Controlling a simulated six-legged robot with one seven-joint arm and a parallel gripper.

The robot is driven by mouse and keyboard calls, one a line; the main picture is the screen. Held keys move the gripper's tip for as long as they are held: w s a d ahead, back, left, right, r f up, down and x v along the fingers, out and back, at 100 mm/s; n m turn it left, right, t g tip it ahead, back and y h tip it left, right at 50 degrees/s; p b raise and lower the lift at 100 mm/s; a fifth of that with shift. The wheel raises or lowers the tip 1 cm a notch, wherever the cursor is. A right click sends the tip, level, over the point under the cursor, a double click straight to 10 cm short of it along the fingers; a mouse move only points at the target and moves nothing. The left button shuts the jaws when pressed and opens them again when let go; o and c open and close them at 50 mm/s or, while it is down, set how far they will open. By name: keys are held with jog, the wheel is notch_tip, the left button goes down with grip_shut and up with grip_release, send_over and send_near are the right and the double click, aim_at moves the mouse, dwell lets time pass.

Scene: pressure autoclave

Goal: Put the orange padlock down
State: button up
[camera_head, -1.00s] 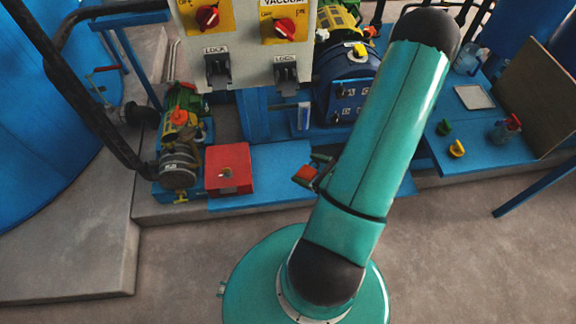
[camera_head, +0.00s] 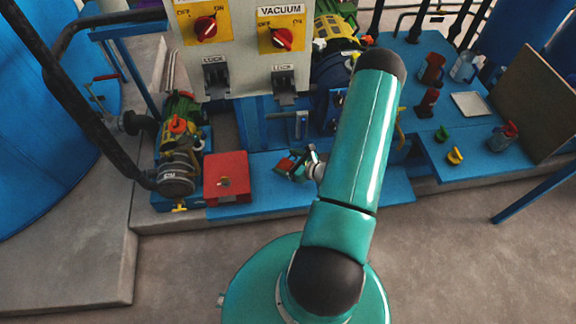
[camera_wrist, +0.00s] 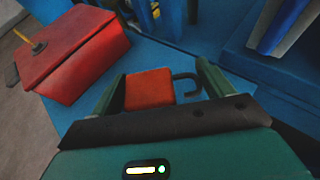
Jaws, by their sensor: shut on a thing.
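The orange padlock (camera_wrist: 149,89) is between the fingers of my gripper (camera_wrist: 162,88) in the wrist view. Its dark hooked shackle points right, toward the right finger. The blue bench top (camera_wrist: 200,130) is below it; whether the padlock touches the bench I cannot tell. In the head view the padlock (camera_head: 287,163) and my gripper (camera_head: 308,165) are small, just left of my teal arm, over the blue bench to the right of the red box. My arm hides part of the bench behind.
The red box (camera_head: 226,177) stands close on the left and also shows in the wrist view (camera_wrist: 75,50). A white panel (camera_head: 245,50) with red switches stands behind. Yellow (camera_head: 455,156) and green (camera_head: 441,134) padlocks lie on the right bench. Bare blue bench (camera_head: 270,197) lies in front.

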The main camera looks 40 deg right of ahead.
jog(key=shift+f, duration=1.3)
jog(key=shift+f, duration=0.15)
jog(key=o, duration=1)
